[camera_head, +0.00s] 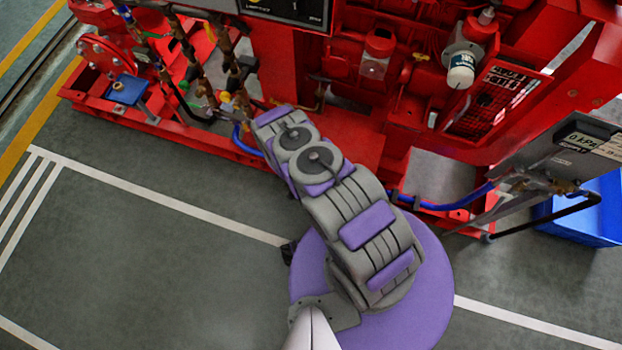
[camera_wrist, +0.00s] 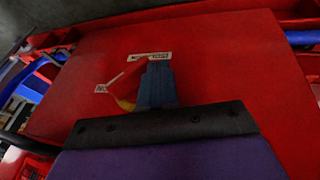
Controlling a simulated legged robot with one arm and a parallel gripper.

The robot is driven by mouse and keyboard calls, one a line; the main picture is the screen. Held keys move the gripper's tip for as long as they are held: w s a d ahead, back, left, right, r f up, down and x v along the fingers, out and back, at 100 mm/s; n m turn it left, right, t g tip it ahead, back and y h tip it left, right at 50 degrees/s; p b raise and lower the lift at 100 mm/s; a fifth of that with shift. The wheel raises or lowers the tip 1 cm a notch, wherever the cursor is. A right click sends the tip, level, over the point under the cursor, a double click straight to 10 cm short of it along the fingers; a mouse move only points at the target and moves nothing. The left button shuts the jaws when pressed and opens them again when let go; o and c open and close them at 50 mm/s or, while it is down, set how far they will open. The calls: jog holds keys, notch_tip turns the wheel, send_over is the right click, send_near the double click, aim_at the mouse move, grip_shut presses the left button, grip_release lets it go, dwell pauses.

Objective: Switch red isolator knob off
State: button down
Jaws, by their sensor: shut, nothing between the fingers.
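In the wrist view, my gripper (camera_wrist: 157,85) reaches up from the bottom edge with its blue-grey fingers shut. It is in front of a red panel (camera_wrist: 225,75). A white label with dark lettering (camera_wrist: 150,55) is just beyond the fingertips. A smaller white label (camera_wrist: 102,88) is to their left. A thin red strip, possibly part of the isolator knob (camera_wrist: 128,74), runs between the two labels beside the fingers. A small yellow piece (camera_wrist: 124,104) shows left of the fingers, partly hidden. I cannot tell the knob's position or whether the fingers touch it. In the head view, my gripper cannot be made out.
In the head view, the red pumpset (camera_head: 345,130) fills the upper part, with pipes and valves at left. A grey gauge box (camera_head: 580,145) and a blue crate (camera_head: 590,215) are at right. Blue hoses (camera_head: 455,204) run low along the frame. Green floor at lower left is clear.

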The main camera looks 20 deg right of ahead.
jog(key=shift+d, duration=0.1)
dwell(0.3)
jog(key=shift+r+p, duration=0.35)
jog(key=shift+r, duration=0.45)
jog(key=shift+r, duration=0.15)
